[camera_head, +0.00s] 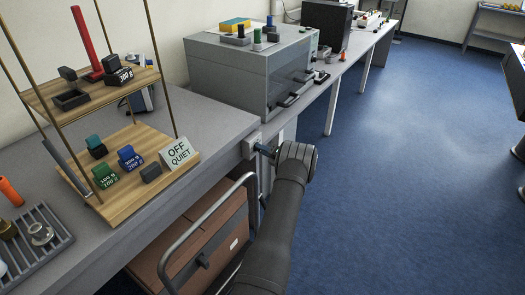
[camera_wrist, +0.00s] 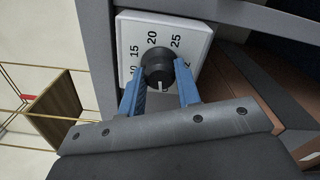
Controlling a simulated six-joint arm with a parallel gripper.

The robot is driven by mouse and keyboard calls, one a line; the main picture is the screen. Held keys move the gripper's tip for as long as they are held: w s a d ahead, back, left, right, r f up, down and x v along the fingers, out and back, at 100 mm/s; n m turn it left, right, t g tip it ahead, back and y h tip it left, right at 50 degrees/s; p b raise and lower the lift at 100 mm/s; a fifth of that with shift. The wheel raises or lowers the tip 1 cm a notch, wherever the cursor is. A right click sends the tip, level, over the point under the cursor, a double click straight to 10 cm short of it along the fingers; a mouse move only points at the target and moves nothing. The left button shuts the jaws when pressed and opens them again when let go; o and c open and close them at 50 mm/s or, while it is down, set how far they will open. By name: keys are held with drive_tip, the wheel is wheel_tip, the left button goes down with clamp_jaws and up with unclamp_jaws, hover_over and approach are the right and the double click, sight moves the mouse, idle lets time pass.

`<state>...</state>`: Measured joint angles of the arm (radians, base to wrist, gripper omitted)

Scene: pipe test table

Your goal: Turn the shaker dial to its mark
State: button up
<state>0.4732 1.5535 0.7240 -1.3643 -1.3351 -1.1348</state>
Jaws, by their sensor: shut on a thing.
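The dial (camera_wrist: 158,66) is a round black knob on a white plate (camera_wrist: 190,32) in the wrist view. The plate carries printed numbers; 15, 20 and 25 read clearly, 10 is partly covered, and another at the lower right is cut off. A short white line on the knob points down, towards my gripper and away from the 20. My gripper (camera_wrist: 160,78) has its blue fingers on both sides of the knob, shut on it. In the head view, my gripper (camera_head: 264,150) is at the white plate (camera_head: 251,146) on the bench's front edge; the knob is hidden there.
A wooden two-level rack (camera_head: 165,150) with weights and an "OFF QUIET" sign (camera_head: 180,153) stands on the bench at left. A large grey box (camera_head: 230,75) stands behind. A metal-railed cart (camera_head: 215,225) is below the bench edge. The blue floor at right is clear.

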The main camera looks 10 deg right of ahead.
drive_tip(key=shift+n, duration=1)
drive_tip(key=o, duration=1)
drive_tip(key=shift+c, duration=0.2)
drive_tip(key=v, duration=1.7)
drive_tip(key=shift+s+d, duration=0.2)
drive_tip(key=shift+r, duration=0.1)
drive_tip(key=x, duration=1.7)
drive_tip(key=shift+w+a, duration=0.2)
